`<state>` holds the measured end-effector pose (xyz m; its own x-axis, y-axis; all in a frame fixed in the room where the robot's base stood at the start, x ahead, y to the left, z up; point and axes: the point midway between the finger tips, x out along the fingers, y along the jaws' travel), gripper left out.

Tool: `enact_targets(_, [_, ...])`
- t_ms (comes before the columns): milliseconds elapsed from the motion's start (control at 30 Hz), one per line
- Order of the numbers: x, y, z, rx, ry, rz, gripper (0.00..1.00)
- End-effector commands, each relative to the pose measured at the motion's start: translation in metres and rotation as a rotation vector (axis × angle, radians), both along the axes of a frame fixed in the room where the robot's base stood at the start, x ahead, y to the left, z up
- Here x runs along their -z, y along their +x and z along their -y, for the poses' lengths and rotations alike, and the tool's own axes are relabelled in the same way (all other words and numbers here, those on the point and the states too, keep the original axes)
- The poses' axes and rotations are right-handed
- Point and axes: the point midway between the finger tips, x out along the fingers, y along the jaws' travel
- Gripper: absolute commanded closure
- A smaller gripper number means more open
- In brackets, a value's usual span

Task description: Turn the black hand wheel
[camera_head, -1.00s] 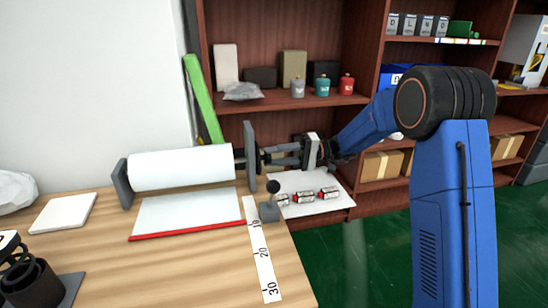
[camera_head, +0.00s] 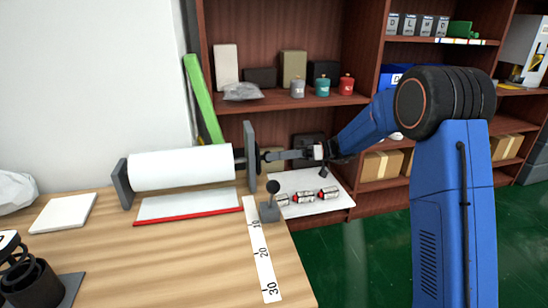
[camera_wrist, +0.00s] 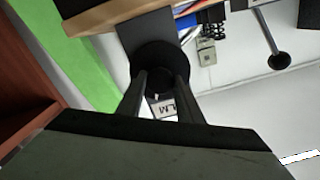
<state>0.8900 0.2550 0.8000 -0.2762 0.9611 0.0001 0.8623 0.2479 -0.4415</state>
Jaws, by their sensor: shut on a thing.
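The black hand wheel (camera_head: 254,160) is at the right end of the roller stand and is mostly hidden by the upright grey end plate (camera_head: 249,143). In the wrist view the wheel (camera_wrist: 160,52) is a round black disc straight ahead. My gripper (camera_head: 268,156) reaches it from the right, with its fingers shut on the wheel. The fingertips (camera_wrist: 163,80) overlap the disc in the wrist view. A white roll (camera_head: 182,166) lies level between the end plates. A white sheet with a red front edge (camera_head: 187,215) lies on the table below the roll.
A black-knobbed lever (camera_head: 273,188) stands close in front of my gripper. A white board with small red-and-white items (camera_head: 342,203) lies below my gripper. A scale strip (camera_head: 262,250) runs along the table's right side. The shelf (camera_head: 270,108) stands behind.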

Motion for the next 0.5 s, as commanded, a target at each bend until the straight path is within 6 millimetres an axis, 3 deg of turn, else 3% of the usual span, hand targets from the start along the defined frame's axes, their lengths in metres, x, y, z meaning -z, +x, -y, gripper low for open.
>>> enact_targets(500, [0.002, -0.0004, 0.0006, -0.001, 0.105, 0.371, 0.9])
